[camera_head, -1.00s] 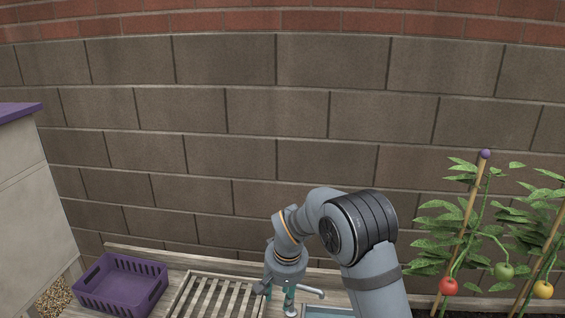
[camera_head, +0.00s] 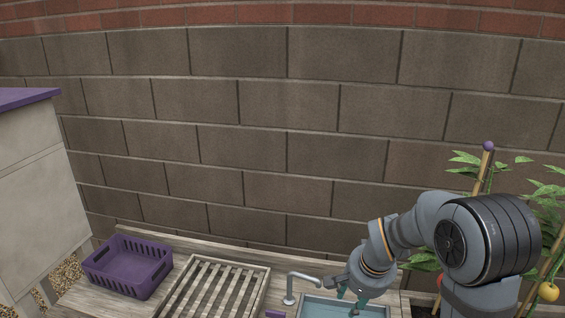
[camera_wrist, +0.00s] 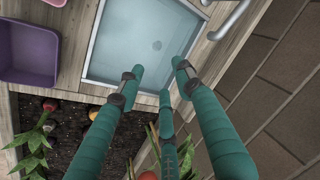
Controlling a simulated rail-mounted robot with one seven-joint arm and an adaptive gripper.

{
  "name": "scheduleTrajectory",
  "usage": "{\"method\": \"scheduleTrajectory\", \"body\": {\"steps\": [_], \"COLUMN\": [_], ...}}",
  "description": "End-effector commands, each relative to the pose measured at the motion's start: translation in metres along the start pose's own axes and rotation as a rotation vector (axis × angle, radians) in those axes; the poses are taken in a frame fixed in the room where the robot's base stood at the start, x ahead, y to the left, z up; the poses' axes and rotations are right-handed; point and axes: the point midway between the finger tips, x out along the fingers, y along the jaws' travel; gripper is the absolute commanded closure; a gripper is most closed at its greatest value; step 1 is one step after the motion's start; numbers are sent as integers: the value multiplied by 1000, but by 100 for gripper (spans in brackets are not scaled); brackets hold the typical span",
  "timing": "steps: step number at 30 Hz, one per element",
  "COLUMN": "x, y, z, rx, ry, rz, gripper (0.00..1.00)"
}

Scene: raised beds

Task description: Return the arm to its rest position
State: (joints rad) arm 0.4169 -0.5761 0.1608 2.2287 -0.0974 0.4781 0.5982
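My grey arm (camera_head: 485,240) is bent across the right side of the head view, with its wrist lowered over the sink. My gripper (camera_head: 352,299) points down there, and its teal fingers are partly cut off by the wrist and sink area. In the wrist view my gripper (camera_wrist: 160,78) has three teal fingers with their tips apart. Nothing is held between them. The pale blue sink (camera_wrist: 130,40) lies beyond the fingertips, with its drain showing and no object in it.
A purple crate (camera_head: 128,268) and a slatted rack (camera_head: 215,290) are on the wooden bench, left of the tap (camera_head: 290,285). A planter of dark soil (camera_wrist: 75,130) with plants lies beside the sink. A block wall (camera_head: 240,140) stands behind. A yellow tomato (camera_head: 548,291) hangs at right.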

Motion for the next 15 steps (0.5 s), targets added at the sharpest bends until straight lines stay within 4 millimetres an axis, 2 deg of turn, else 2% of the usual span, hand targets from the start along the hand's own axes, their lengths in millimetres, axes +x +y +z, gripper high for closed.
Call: {"method": "scheduleTrajectory", "body": {"steps": [3,15], "x": [-4,-11], "y": [24,96], "z": [-9,-44], "rx": [45,192], "ry": [20,81], "rz": [3,24], "gripper": [65,65]}}
